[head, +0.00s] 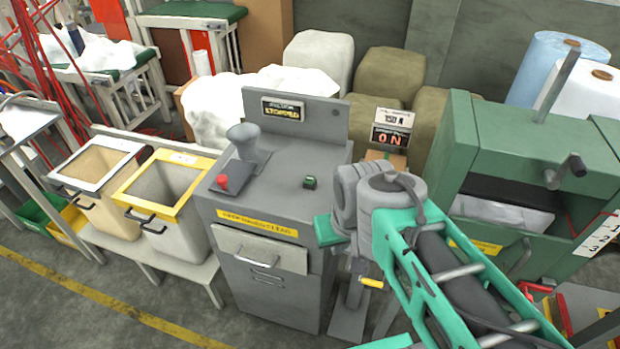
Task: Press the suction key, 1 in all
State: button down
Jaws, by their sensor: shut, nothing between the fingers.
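A grey cabinet (272,208) stands in the middle of the head view. A small dark key with a green top (310,183) sits on its upper face, right of the middle; I take this to be the suction key. A dark sign (283,109) on the cabinet's back panel shows yellow lettering that seems to read "STOPPED". My teal and grey arm (440,255) reaches in from the lower right, its grey joint just right of the cabinet. No fingertips can be made out, so my gripper is not visible. Nothing covers the key.
A red knob (222,182) and a grey funnel (243,143) stand on the cabinet's left side. Two bins, one yellow-rimmed (170,185), stand left. A green machine (530,140) stands right. Open floor lies at lower left.

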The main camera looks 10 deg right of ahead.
aim_at(309, 180)
jog(key=k, duration=1.25)
jog(key=u, duration=0.9)
jog(key=i, duration=1.95)
jog(key=z, duration=0.75)
